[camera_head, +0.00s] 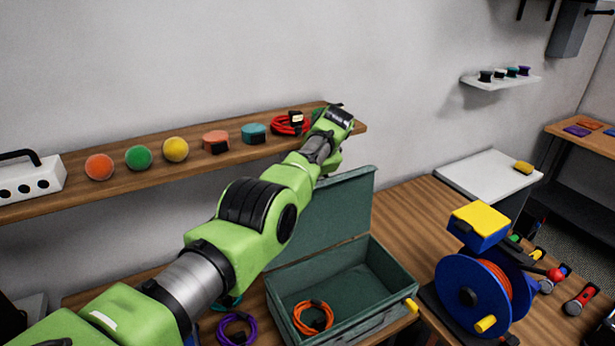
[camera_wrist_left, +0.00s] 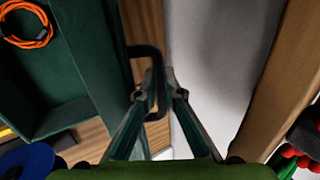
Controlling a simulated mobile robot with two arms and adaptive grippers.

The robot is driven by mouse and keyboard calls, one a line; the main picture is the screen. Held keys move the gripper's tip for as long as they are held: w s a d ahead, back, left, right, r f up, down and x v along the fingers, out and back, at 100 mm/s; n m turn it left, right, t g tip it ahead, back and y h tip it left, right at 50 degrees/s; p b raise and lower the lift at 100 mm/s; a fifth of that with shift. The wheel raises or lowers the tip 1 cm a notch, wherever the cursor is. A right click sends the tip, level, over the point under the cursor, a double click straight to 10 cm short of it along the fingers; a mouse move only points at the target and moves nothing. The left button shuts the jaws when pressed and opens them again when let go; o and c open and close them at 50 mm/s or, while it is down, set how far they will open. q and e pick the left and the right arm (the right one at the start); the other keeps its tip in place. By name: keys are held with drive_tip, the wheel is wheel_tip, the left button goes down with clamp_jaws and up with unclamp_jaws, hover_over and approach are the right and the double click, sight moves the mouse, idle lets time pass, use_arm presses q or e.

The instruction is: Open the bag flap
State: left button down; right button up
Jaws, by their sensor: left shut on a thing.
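The dark green bag (camera_head: 372,325) sits on the wooden table with its flap (camera_head: 337,208) standing up at the back, so the inside is exposed. An orange coiled cable (camera_head: 313,317) lies in it and also shows in the left wrist view (camera_wrist_left: 28,42). My left arm reaches across the bag to the flap's top; its fingertips are hidden in the head view. In the left wrist view my left gripper (camera_wrist_left: 160,78) is shut on the black handle (camera_wrist_left: 146,50) beside the green flap (camera_wrist_left: 92,50). My right gripper is not in view.
A wall shelf (camera_head: 190,172) holds coloured balls, cable coils and a white box close behind my arm. A purple cable (camera_head: 235,328) lies left of the bag. A blue reel (camera_head: 470,298) stands at its right. A white board (camera_head: 487,172) lies at the back right.

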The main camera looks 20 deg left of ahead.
use_arm(q)
drive_tip(key=shift+w+a+r, duration=0.1)
drive_tip(key=shift+a, duration=0.25)
drive_tip(key=c, duration=2.4)
unclamp_jaws()
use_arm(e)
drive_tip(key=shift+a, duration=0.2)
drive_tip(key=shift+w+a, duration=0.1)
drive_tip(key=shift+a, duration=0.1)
